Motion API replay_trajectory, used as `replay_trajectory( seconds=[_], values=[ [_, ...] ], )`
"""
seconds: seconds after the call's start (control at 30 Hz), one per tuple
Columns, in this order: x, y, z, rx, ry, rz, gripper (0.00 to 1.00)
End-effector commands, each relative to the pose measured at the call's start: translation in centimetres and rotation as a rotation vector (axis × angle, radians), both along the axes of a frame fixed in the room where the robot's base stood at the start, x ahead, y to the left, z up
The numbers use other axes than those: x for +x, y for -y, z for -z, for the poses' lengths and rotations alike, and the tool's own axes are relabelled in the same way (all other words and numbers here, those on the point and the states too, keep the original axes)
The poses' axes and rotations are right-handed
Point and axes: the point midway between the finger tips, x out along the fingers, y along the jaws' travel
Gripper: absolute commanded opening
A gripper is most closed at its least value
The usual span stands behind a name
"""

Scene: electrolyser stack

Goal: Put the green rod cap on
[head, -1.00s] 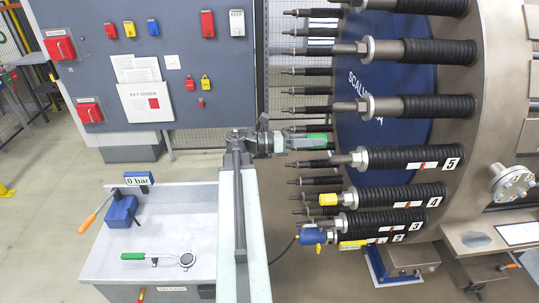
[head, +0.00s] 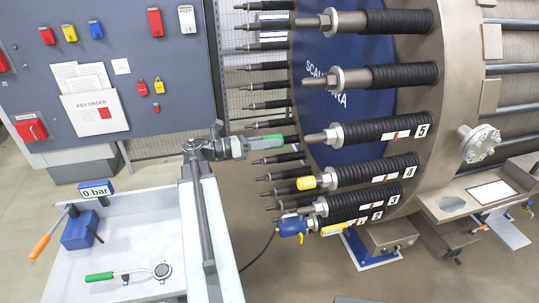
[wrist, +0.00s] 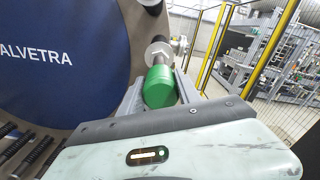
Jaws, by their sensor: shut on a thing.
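The green rod cap (head: 270,138) is between the jaws of my gripper (head: 258,142), which is shut on it. In the wrist view the green cap (wrist: 160,88) sits between the two fingers, with a threaded rod and nut (wrist: 158,52) straight behind it. In the head view the cap lies roughly level with the bare tip of rod 5 (head: 314,137), just left of it. I cannot tell whether cap and rod touch. Rod 4's end carries a yellow cap (head: 307,183). A blue tool or fitting (head: 291,226) is at the lower rod ends.
A cart top (head: 130,255) at lower left holds a green-handled ratchet (head: 128,273), a blue box (head: 80,230) and a 0 bar sign (head: 96,189). Bare rod ends project left from the stack above and below the cap. A grey lockout board (head: 110,60) stands behind.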

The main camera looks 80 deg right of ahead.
Motion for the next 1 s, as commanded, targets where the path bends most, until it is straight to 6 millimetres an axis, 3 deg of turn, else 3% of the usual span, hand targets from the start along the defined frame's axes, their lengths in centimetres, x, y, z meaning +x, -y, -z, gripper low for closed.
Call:
replay_trajectory(
  seconds=[0.07, 0.57, 1.0],
  values=[
    [0.0, 0.0, 1.4, 0.0, 0.0, 0.0, 0.0],
    [-0.1, 0.0, 1.1, 0.024, -0.01, -0.006, 0.0],
    [-3.6, 1.7, 1.1, 0.023, -0.009, -0.006, 0.0]
  ],
)
